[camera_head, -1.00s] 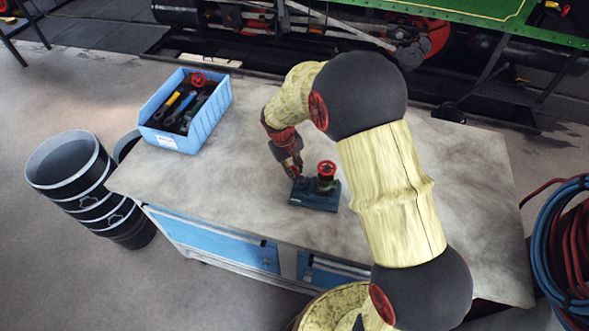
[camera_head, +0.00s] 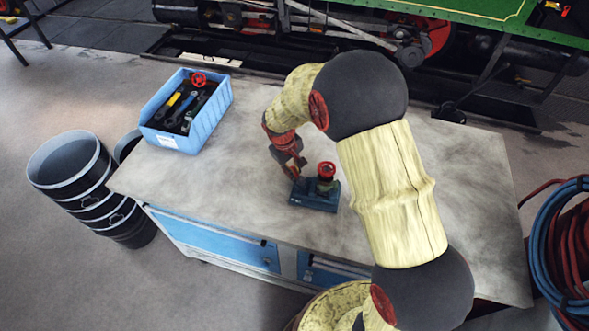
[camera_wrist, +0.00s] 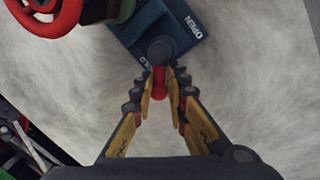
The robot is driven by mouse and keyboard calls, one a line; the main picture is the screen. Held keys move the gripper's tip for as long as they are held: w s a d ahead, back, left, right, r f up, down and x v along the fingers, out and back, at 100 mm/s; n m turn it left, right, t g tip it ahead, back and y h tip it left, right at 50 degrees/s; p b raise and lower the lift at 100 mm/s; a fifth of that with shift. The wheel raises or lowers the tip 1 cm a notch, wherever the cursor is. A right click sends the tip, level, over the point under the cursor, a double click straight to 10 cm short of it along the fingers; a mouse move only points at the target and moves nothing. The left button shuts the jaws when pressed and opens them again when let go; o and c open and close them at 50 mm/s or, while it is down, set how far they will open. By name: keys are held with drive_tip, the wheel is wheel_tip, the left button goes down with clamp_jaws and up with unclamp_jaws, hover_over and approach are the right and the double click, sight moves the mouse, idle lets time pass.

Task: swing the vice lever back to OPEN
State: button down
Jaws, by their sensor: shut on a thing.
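The vice has a dark blue base (camera_head: 316,200) on the bench. In the wrist view its base (camera_wrist: 178,25) shows the label OPEN at the right and a partly hidden HOLD beside the lever. The lever (camera_wrist: 160,80) has a dark round pivot and a red end, and points toward the gripper, next to HOLD and away from OPEN. My gripper (camera_wrist: 161,84) is shut on the red end, a finger on each side. In the head view the gripper (camera_head: 294,172) is at the vice's left side; the lever is hard to make out there.
A red handwheel (camera_head: 326,169) stands upright in the vice, close to my gripper. A blue tool bin (camera_head: 205,122) sits at the bench's far left. The bench top (camera_head: 235,185) is otherwise clear. Black buckets (camera_head: 85,180) and coiled hoses (camera_head: 565,250) stand on the floor.

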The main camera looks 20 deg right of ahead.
drive_tip(key=s+n+p, duration=0.1)
drive_tip(key=n+p, duration=0.2)
drive_tip(key=p, duration=0.1)
drive_tip(key=a+n+t+y+p, duration=0.1)
drive_tip(key=n+p, duration=0.3)
drive_tip(key=s+n+p, duration=0.1)
drive_tip(key=n+p, duration=0.3)
drive_tip(key=shift+s+a+r+y+p, duration=0.3)
drive_tip(key=shift+s+a+r+p, duration=0.05)
drive_tip(key=shift+r+p, duration=0.05)
drive_tip(key=n+p, duration=0.1)
drive_tip(key=p, duration=0.3)
drive_tip(key=n+p, duration=0.2)
drive_tip(key=p, duration=0.2)
drive_tip(key=shift+s, duration=0.4)
drive_tip(key=n+p, duration=0.1)
drive_tip(key=p, duration=0.1)
drive_tip(key=n+y+p, duration=0.1)
drive_tip(key=p, duration=0.2)
drive_tip(key=shift+s+d+f+n, duration=0.15)
drive_tip(key=shift+s+n, duration=0.1)
drive_tip(key=shift+n, duration=0.05)
drive_tip(key=shift+p, duration=0.3)
drive_tip(key=shift+s+f+n+p, duration=0.15)
drive_tip(key=shift+f+n+p, duration=0.05)
drive_tip(key=shift+n+p, duration=0.25)
drive_tip(key=c, duration=1.8)
unclamp_jaws()
